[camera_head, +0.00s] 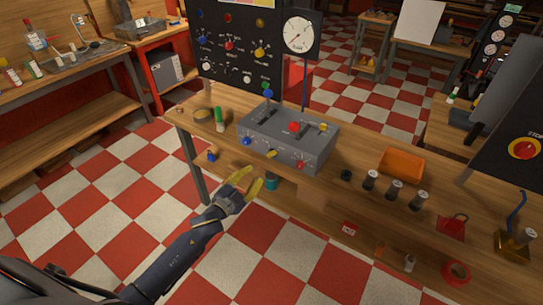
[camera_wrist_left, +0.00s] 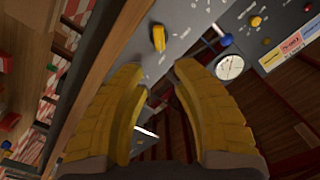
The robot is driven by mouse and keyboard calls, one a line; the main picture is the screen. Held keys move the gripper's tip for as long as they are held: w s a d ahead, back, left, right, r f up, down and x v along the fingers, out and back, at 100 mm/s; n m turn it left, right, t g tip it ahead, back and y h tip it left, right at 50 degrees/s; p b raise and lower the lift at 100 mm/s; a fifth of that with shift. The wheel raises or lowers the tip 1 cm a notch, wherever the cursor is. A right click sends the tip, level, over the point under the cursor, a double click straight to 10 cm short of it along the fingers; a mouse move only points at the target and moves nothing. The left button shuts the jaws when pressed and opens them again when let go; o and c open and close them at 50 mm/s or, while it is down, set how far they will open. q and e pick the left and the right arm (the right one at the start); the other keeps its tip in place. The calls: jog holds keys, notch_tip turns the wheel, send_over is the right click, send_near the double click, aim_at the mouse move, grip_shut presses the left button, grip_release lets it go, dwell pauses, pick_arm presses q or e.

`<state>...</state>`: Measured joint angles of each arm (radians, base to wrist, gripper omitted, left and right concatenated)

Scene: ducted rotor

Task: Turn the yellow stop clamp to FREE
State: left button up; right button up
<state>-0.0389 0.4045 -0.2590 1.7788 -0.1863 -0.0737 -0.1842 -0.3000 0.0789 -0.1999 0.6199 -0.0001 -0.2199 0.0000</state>
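A grey control box (camera_head: 287,139) stands on the wooden bench. Its front face carries a yellow knob (camera_head: 271,154) between a blue and a red one; a yellow handle (camera_head: 323,126) sits on top. I cannot tell for certain which is the stop clamp, and the labels are too small to read. In the left wrist view the yellow front knob (camera_wrist_left: 158,38) shows beyond the fingertips, with white marks around it. My left gripper (camera_head: 248,180) is open and empty, below and in front of the box, apart from it. My right gripper is out of view.
A black panel (camera_head: 235,45) with knobs and a round gauge (camera_head: 298,34) rise behind the box. An orange tray (camera_head: 401,164) and several metal cylinders lie to its right. A green-topped bottle (camera_head: 219,118) stands left. The bench's front edge is near my gripper.

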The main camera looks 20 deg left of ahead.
aim_at(272, 155)
pick_arm(q)
jog(key=x, duration=1.2)
jog(key=shift+w+d, duration=0.1)
jog(key=shift+w, duration=0.2)
grip_shut()
